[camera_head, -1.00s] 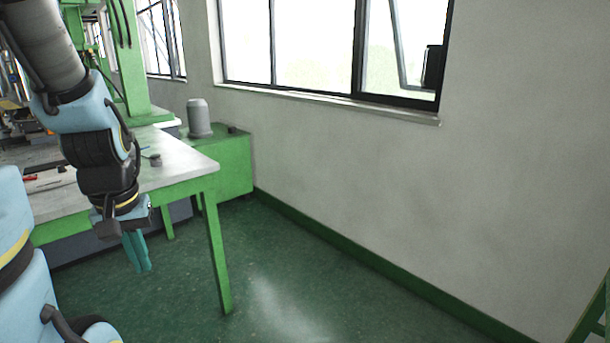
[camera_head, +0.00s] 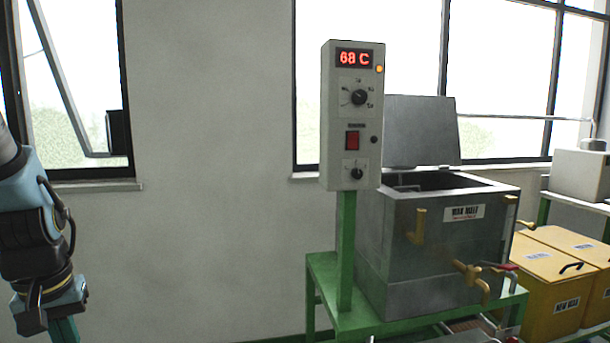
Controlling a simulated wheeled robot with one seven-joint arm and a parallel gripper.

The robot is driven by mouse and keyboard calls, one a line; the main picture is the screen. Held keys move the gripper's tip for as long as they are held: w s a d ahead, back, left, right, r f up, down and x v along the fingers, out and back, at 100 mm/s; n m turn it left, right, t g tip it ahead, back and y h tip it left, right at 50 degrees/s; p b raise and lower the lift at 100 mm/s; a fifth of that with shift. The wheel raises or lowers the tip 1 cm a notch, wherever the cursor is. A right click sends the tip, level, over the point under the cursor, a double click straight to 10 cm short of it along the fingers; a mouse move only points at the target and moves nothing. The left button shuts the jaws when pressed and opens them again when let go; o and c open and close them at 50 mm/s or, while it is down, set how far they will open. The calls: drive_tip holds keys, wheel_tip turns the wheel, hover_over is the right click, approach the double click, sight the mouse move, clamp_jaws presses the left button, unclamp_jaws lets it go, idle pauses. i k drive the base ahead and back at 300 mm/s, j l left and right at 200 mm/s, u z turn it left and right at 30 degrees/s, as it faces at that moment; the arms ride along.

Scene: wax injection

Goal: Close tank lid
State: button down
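The wax melt tank (camera_head: 440,242) is a grey metal box on a green stand, right of the middle. Its flat grey lid (camera_head: 421,130) stands open, raised upright at the back edge, leaving the dark opening (camera_head: 432,181) showing. Brass taps and fittings (camera_head: 472,278) stick out of the front. My gripper (camera_head: 64,330) is at the lower left, pointing down, far from the tank. Its teal fingers are cut off by the bottom edge, so I cannot see the fingertips.
A control box (camera_head: 352,115) reading 68 C stands on a green post left of the tank. Yellow bins (camera_head: 560,270) stand to the right, below a shelf with a grey device (camera_head: 582,172). The wall between my arm and the stand (camera_head: 335,300) is bare.

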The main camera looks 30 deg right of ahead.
sight(419, 131)
drive_tip(key=i+l+z, duration=0.15)
drive_tip(key=i+z, duration=0.2)
drive_tip(key=i, duration=0.2)
drive_tip(key=i+z, duration=0.4)
drive_tip(key=i, duration=0.2)
